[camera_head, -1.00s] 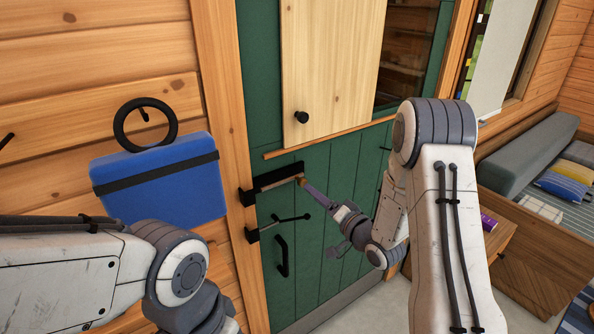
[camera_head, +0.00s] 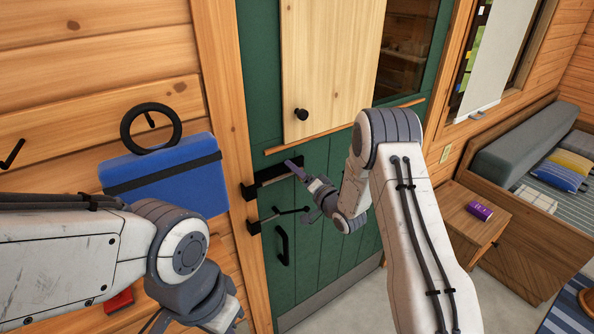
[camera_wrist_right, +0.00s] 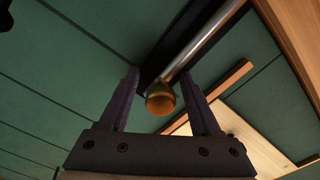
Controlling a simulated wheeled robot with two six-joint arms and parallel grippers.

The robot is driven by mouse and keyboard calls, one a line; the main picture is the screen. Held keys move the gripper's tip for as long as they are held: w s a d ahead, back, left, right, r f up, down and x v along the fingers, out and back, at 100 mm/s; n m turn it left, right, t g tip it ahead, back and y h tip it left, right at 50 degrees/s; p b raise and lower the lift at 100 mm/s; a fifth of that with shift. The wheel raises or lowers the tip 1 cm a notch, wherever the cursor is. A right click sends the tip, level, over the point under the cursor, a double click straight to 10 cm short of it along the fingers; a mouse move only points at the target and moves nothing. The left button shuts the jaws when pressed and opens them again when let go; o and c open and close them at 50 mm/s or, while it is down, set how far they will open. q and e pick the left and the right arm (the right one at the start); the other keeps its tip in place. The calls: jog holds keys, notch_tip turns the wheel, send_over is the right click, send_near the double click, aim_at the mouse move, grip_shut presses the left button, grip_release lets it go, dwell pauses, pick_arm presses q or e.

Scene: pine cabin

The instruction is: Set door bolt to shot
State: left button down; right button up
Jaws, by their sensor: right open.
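The door bolt (camera_head: 272,178) is a black plate with a pale metal rod on the green door (camera_head: 318,210), beside the wooden frame. In the right wrist view, the rod (camera_wrist_right: 205,42) ends in a round brass knob (camera_wrist_right: 160,99). My right gripper (camera_head: 291,164) is at the bolt's right end. It is open, and in the wrist view the knob shows between its two fingers (camera_wrist_right: 163,104); no grip on it shows. The knob is hidden in the head view. My left gripper (camera_head: 212,318) is low at the bottom edge, its fingertips not clear.
A black latch bar (camera_head: 282,214) and a pull handle (camera_head: 282,245) are below the bolt. A wooden panel with a black knob (camera_head: 301,115) is above. A blue box (camera_head: 165,178) hangs on the left wall. A bedside cabinet (camera_head: 465,220) stands at the right.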

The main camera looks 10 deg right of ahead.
grip_shut()
dwell(1.4)
